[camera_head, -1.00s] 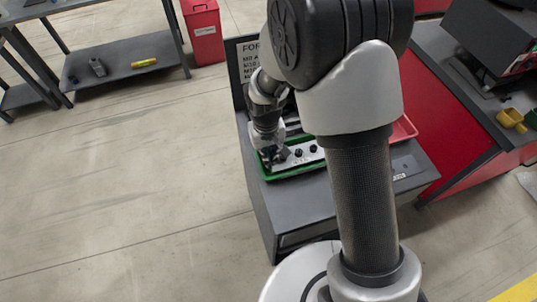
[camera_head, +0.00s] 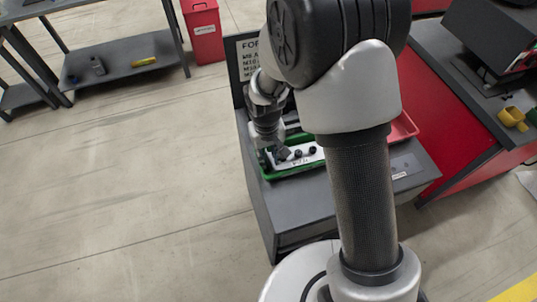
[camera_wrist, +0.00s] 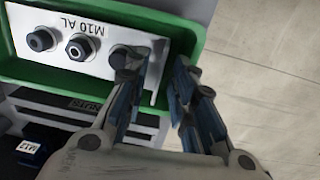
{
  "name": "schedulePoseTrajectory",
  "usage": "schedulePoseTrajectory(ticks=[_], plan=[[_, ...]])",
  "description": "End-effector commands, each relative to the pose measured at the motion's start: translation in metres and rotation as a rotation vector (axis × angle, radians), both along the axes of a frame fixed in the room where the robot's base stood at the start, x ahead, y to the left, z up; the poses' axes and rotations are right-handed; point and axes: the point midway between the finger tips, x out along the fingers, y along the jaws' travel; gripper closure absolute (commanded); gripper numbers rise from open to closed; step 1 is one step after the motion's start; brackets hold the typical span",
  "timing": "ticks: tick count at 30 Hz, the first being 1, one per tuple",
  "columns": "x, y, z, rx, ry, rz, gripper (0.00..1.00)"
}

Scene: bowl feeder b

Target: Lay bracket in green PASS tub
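The bracket (camera_wrist: 62,22) is a pale plate marked "M10 AL" with dark bolts and an upturned flange at its right end. It lies in the green tub (camera_wrist: 60,78) in the wrist view; in the head view the bracket (camera_head: 306,159) shows inside the green tub (camera_head: 290,174). My gripper (camera_wrist: 163,78) is over the tub's right end in the wrist view, its fingers apart on either side of the flange, with a gap at the right finger. In the head view my gripper (camera_head: 278,154) is at the bracket's left end. The left finger hides part of the bracket.
A red tray (camera_head: 403,128) sits right of the green tub on the grey stand (camera_head: 405,165). A sign board (camera_head: 247,55) stands behind. Open floor lies left of the stand.

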Motion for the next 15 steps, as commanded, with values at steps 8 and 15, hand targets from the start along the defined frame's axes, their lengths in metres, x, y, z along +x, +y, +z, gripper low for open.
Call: schedulePoseTrajectory(ticks=[8,15], plan=[[0.0,0.001,0.023,0.001,-0.003,0.0,0.75],[0.0,0.003,0.078,0.001,-0.005,0.001,0.75]])
